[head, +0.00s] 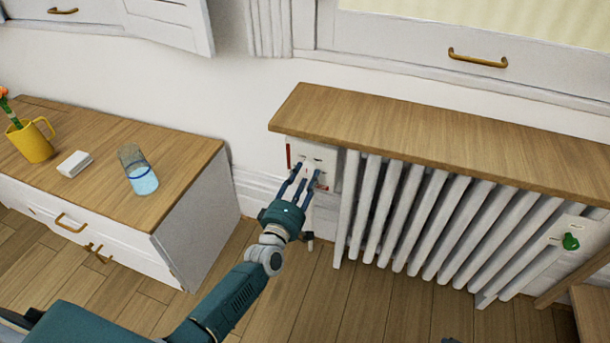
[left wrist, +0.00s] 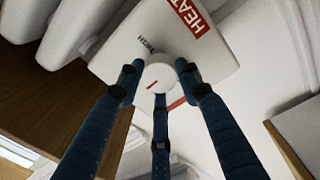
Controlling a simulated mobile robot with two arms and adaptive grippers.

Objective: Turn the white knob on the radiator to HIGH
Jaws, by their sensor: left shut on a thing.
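The white knob (left wrist: 152,84) sits between the three dark blue fingers of my left gripper (left wrist: 158,76), which is shut on it. A short red line marks the knob's face. In the left wrist view the word HIGH stands on the white plate (left wrist: 118,50) just above and left of the knob, and the red line does not clearly point at it. A red HEAT label is farther up. In the head view my left gripper (head: 303,184) reaches the plate at the left end of the radiator (head: 385,215); its fingers mostly hide the knob. My right gripper is not seen.
A wooden shelf (head: 430,140) overhangs the radiator. A green knob (head: 570,241) is at the radiator's right end. A cabinet (head: 100,185) at left bears a yellow mug (head: 32,143), a white block (head: 74,164) and a glass (head: 138,170). Floor between is clear.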

